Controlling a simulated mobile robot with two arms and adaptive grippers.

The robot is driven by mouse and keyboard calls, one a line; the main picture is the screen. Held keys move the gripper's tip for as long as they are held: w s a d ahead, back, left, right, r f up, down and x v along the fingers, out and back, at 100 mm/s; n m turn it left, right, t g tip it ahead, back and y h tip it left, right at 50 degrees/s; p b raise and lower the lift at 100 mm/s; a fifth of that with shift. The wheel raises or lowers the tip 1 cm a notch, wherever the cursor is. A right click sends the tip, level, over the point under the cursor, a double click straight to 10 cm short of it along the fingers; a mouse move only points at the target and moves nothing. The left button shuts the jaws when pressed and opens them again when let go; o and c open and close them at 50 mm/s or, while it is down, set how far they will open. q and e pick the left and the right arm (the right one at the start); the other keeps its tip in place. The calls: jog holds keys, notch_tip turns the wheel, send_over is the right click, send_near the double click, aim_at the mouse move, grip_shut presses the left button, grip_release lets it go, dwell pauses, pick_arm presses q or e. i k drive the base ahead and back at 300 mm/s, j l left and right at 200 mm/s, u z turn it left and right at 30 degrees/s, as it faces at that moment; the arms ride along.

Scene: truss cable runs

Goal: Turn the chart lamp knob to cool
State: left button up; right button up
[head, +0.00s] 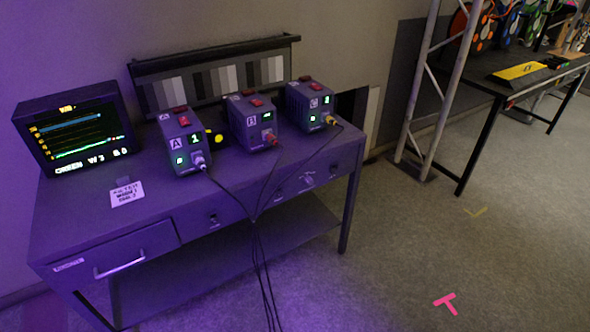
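A grey-scale chart (215,82) stands at the back of the desk under a dark bar (215,52). A small knob or switch (308,178) with tiny marks around it sits on the desk's front panel at the right; the marks are too small to read, so I cannot tell its setting. Another small control (213,219) is on the front panel left of it. A round yellow thing (218,139) sits between boxes A and B. Neither of my grippers is in view.
The desk (80,205) carries a monitor (80,130), a paper card (127,194) and box A (180,135), box B (247,117) and box C (311,103). Cables (255,235) hang down its front. A truss (440,90) and black table (505,85) stand right. Floor (400,240) is open.

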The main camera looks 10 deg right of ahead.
aim_at(308, 179)
jog(key=i+l+u, duration=0.2)
jog(key=i+l, duration=0.2)
jog(key=l, duration=0.25)
jog(key=i+l+u, duration=0.25)
jog(key=l, duration=0.45)
jog(key=i+j, duration=0.05)
jog(key=i, duration=0.05)
